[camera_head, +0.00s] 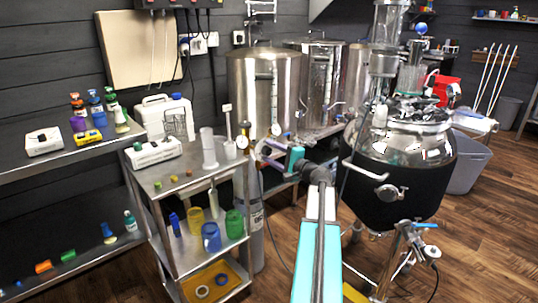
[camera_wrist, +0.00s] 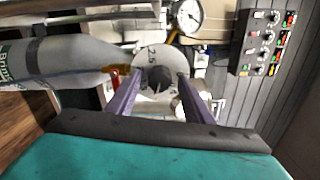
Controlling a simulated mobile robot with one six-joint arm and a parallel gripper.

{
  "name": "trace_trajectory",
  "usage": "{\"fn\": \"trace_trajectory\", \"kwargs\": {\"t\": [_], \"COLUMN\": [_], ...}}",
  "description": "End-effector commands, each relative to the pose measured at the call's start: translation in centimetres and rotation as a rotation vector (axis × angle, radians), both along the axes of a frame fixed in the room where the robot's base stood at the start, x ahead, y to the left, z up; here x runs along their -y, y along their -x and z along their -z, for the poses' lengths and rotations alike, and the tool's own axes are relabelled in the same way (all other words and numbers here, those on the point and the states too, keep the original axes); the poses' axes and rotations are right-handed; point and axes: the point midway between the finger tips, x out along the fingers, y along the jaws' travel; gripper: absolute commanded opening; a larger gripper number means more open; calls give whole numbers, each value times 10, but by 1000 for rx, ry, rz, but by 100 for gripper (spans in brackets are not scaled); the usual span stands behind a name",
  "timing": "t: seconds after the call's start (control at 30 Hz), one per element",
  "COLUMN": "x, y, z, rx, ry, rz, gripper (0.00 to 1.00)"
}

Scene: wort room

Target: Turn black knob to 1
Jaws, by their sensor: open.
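In the wrist view, the black knob (camera_wrist: 157,79) sits on a round pale dial plate (camera_wrist: 149,48) with a marking that looks like 2.5 above the knob. My gripper (camera_wrist: 160,74) is open, its two purple fingers pointing toward the dial. One finger appears on each side of the knob, and I see no finger closed on it. I cannot tell how far the fingertips are from it. In the head view, my gripper (camera_head: 263,153) is in front of the steel kettle (camera_head: 262,85), and I cannot make out the knob there.
A grey gas cylinder (camera_wrist: 65,60) lies left in the wrist view, with a red-and-yellow valve (camera_wrist: 117,74) beside one finger. A pressure gauge (camera_wrist: 187,15) is just above the dial. The black-jacketed vessel (camera_head: 400,185) stands right of my arm, and a steel cart (camera_head: 165,180) stands left.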

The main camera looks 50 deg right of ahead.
Motion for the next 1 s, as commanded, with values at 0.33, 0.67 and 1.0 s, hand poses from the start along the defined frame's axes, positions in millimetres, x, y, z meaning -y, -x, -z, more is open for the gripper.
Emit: {"fn": "trace_trajectory", "kwargs": {"t": [0.33,0.67,1.0], "x": [-2,-6,-9], "y": [23,74,124], "z": [0,0,0], "rx": [-1,0,1], "ry": [0,-1,-1], "rz": [2,2,2], "gripper": [47,47,47]}}
